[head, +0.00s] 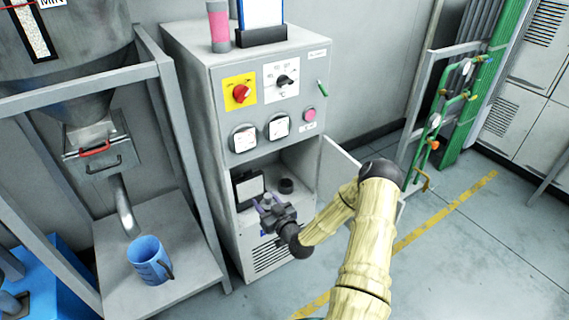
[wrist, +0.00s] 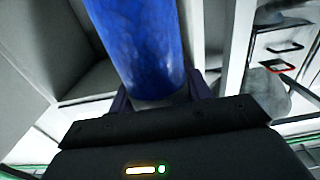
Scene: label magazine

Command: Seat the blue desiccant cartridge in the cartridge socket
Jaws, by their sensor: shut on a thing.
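The blue desiccant cartridge (wrist: 140,45) is a blue cylinder that fills the upper middle of the wrist view, slightly tilted there. My gripper (head: 268,203) is shut on it, with dark fingers on both sides of its near end. In the head view my gripper is at the mouth of the grey cabinet's open compartment, and I cannot make out the cartridge there. A short dark round ring (head: 286,186), which looks like the cartridge socket, stands on the compartment floor just beyond and right of my gripper. The cartridge is apart from it as far as I can tell.
A black-framed white panel (head: 250,188) stands in the compartment's left side. The open cabinet door (head: 340,168) hangs to the right, close to my arm. A blue mug (head: 148,262) stands on the metal stand (head: 190,262) at left. The floor at right is clear.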

